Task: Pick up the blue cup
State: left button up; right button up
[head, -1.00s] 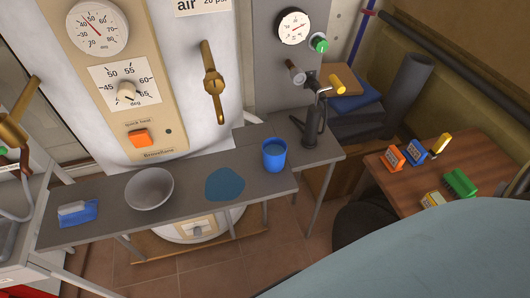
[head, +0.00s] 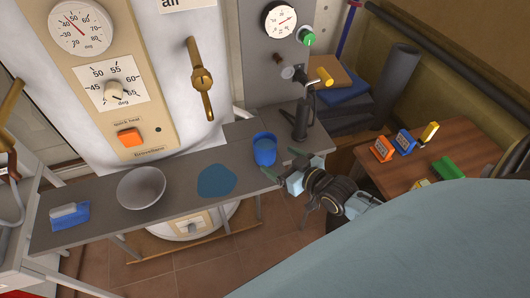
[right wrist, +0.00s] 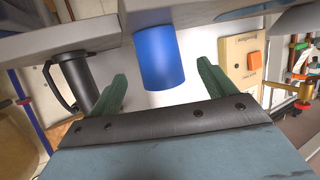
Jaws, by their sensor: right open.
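The blue cup (head: 264,149) stands upright near the right end of the grey bench (head: 95,197). My right gripper (head: 283,168) is at the bench's front edge, just in front and to the right of the cup, with its fingers spread and empty. In the right wrist view the cup (right wrist: 160,58) appears upside down, ahead of and between the two green fingers (right wrist: 162,72). It looks apart from both fingers. My left gripper is not in view.
A black pump-like flask (head: 301,120) stands right of the cup. A blue flat patch (head: 216,180), a grey bowl (head: 141,188) and a blue-and-white brush-like item (head: 70,215) lie to the left. The boiler (head: 180,70) rises behind. A wooden table (head: 400,170) stands at the right.

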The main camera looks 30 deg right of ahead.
aim_at(272, 156)
jog(key=x, duration=0.2)
jog(key=shift+w+f, duration=0.15)
jog(key=shift+w, duration=0.15)
jog(key=b+x, duration=0.1)
jog(key=x, duration=0.3)
jog(key=shift+d+f+b, duration=0.1)
jog(key=shift+f+b, duration=0.2)
jog(key=shift+b, duration=0.1)
jog(key=shift+w+f, duration=0.1)
jog(key=shift+w, duration=0.4)
jog(key=shift+c, duration=0.4)
jog(key=c, duration=0.5)
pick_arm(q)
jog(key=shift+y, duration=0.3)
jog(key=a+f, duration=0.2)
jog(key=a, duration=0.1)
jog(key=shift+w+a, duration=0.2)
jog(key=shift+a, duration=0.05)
pick_arm(e)
jog(key=c, duration=0.6)
